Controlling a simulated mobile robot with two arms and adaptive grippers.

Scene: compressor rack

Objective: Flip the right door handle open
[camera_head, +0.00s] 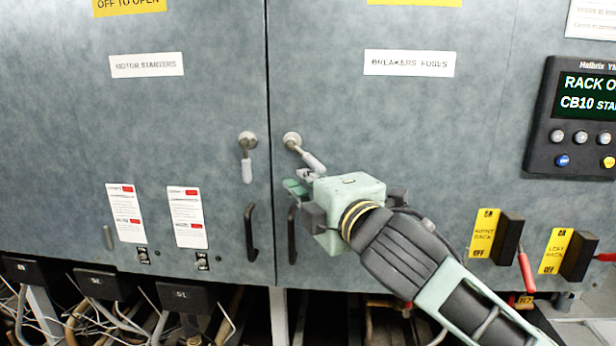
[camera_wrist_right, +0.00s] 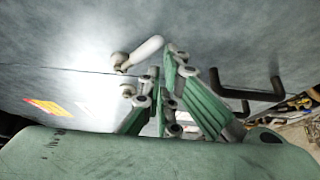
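The right door handle (camera_head: 305,152) is a metal lever with a pale grip on a round pivot, near the inner edge of the right door (camera_head: 390,110). It slants down to the right. In the right wrist view the handle (camera_wrist_right: 143,52) shows with a white grip, left of the fingertips. My right gripper (camera_head: 298,184) is just below the handle in the head view. In the wrist view its green fingers (camera_wrist_right: 162,72) converge with their tips close together and nothing visible between them. Whether a fingertip touches the grip cannot be told. My left gripper is not in view.
The left door's lever handle (camera_head: 247,165) hangs down beside the seam. Black pull handles (camera_head: 251,232) flank the seam lower down; the right one (camera_head: 292,232) is close to my gripper. Black rack switches (camera_head: 508,238) and a display panel (camera_head: 575,118) are at right. Cables hang below.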

